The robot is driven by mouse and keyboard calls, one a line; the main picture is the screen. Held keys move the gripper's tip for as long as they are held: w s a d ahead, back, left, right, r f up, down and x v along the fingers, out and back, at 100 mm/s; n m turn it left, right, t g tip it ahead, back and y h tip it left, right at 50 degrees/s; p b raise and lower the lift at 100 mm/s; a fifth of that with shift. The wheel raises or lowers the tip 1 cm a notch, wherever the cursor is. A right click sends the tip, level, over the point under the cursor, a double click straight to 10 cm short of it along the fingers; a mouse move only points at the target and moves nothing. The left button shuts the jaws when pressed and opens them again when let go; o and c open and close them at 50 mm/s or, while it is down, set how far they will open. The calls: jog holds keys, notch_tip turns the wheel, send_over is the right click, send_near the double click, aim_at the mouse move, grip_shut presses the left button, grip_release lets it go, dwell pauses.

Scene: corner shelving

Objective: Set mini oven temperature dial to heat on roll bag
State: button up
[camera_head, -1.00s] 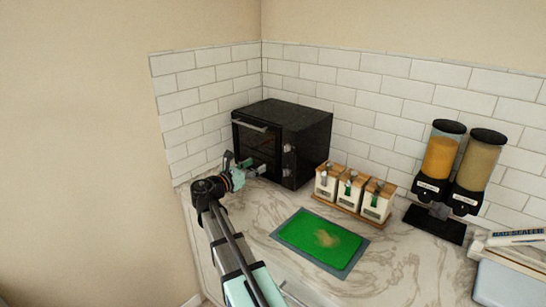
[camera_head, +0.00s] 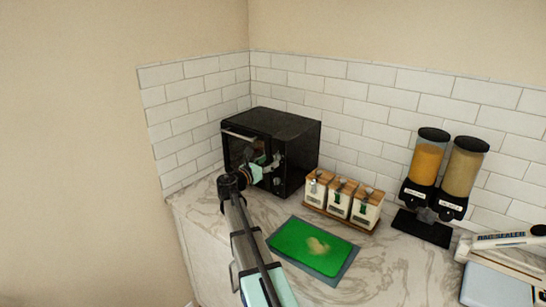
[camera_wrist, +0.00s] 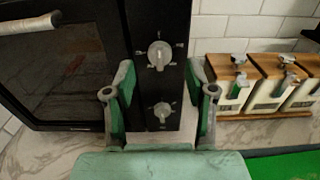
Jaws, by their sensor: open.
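The black mini oven (camera_head: 290,126) stands in the counter corner. Its control panel fills the middle of the wrist view, with an upper silver dial (camera_wrist: 160,55) and a lower silver dial (camera_wrist: 162,110), both with markings too small to read. My gripper (camera_wrist: 160,78) is open in front of the panel, one finger on each side of the dials. No contact with either dial shows. In the head view my gripper (camera_head: 266,168) is at the oven's front and partly hides the panel. I cannot tell which thing is the roll bag.
The oven's glass door and handle (camera_wrist: 30,24) are left of my gripper. Three canisters (camera_wrist: 238,82) on a wooden stand are to the right. A green mat (camera_head: 312,247), two dispensers (camera_head: 445,165) and a white lettered bar (camera_head: 505,239) are further along the marble counter.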

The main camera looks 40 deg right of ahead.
aim_at(276, 158)
jog(key=shift+p+x, duration=0.35)
jog(key=shift+x, duration=1.3)
grip_shut()
jog(key=shift+f+m+b, duration=0.15)
jog(key=shift+m+b, duration=0.15)
jog(key=shift+b, duration=0.3)
